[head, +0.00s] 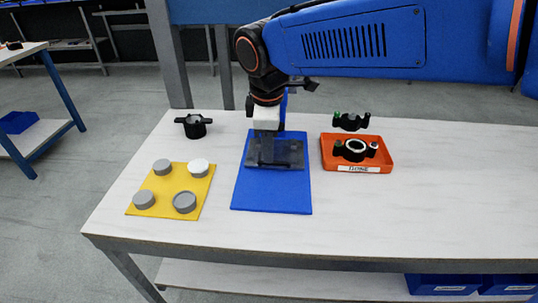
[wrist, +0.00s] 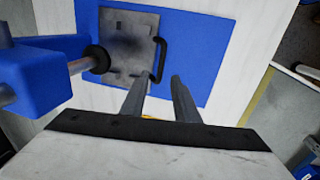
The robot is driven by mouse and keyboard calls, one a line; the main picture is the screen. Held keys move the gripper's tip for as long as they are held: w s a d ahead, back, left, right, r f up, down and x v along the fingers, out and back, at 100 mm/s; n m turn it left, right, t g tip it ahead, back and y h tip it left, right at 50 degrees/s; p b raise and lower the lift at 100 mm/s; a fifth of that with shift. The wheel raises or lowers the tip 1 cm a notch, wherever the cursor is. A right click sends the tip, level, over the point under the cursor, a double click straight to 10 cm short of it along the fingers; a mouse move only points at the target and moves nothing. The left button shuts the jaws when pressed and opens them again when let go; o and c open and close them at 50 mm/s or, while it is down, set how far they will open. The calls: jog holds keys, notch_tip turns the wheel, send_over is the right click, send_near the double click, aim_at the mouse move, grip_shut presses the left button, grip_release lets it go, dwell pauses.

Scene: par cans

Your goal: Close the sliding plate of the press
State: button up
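The press stands on a blue mat (head: 270,195); my arm and gripper hide much of it in the head view. Its dark grey sliding plate (head: 289,157) lies low over the mat. In the wrist view the plate (wrist: 122,45) has a black bar handle (wrist: 162,60) on its right edge. The press's blue body (wrist: 35,75) and its ram with a black ring are at the left. My gripper (wrist: 162,77) is open, with its two grey fingers apart and their tips close to the handle's near end. I cannot tell whether they touch it.
A yellow mat (head: 165,204) with several grey and white round pieces lies left. A black two-armed part (head: 195,127) stands behind it. An orange tray (head: 382,165) with black parts and a label is right. The table's right side (head: 460,200) is clear.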

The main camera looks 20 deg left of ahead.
jog(key=shift+w+f, duration=0.2)
jog(key=shift+f, duration=0.75)
jog(key=shift+w+f, duration=0.15)
jog(key=shift+f, duration=0.8)
grip_shut()
